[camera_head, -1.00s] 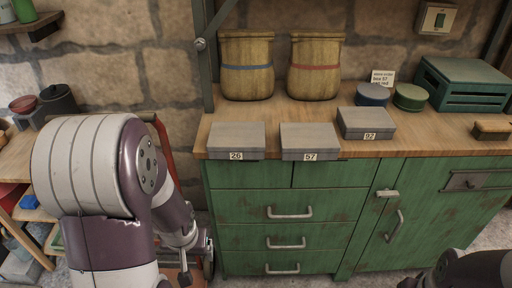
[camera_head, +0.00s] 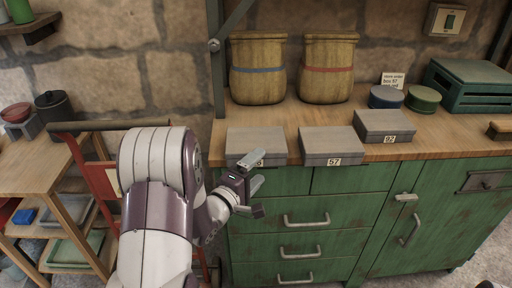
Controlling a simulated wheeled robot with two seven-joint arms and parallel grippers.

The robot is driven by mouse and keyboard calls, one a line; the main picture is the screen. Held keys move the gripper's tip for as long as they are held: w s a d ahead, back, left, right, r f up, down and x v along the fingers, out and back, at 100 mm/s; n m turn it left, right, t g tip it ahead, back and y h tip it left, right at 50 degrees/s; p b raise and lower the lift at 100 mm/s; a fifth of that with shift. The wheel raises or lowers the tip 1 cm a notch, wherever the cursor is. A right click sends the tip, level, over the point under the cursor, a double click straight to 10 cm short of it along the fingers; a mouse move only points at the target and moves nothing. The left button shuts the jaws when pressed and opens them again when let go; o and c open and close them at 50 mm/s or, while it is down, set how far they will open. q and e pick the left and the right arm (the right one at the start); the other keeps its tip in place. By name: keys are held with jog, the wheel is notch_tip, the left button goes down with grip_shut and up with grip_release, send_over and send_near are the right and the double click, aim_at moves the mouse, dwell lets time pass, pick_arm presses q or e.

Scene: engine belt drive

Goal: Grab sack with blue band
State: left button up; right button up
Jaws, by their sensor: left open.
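The sack with the blue band (camera_head: 257,86) stands upright at the back of the wooden worktop, against the stone wall. A similar sack with a red band (camera_head: 327,85) stands to its right. My left gripper (camera_head: 262,174) is open and empty at the worktop's front edge, in front of the grey box (camera_head: 256,140) at the left and partly hiding its label. It is well short of the blue-banded sack and lower than it. My right gripper is not in view.
Grey boxes labelled 57 (camera_head: 331,143) and 92 (camera_head: 384,125) lie on the worktop (camera_head: 290,115). Round tins (camera_head: 422,98) and a green crate (camera_head: 468,85) stand at the right. A metal post (camera_head: 216,70) rises left of the sacks. A red trolley (camera_head: 104,178) stands at the left.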

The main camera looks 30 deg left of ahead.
aim_at(268, 160)
pick_arm(q)
jog(key=w, duration=0.2)
jog(key=w+d, duration=0.1)
jog(key=w, duration=0.1)
jog(key=shift+w+d+r, duration=0.15)
jog(key=shift+w+d, duration=0.05)
jog(key=shift+w, duration=0.35)
jog(key=shift+s, duration=0.1)
jog(key=c, duration=1.3)
jog(key=shift+r, duration=0.15)
jog(key=shift+c, duration=0.8)
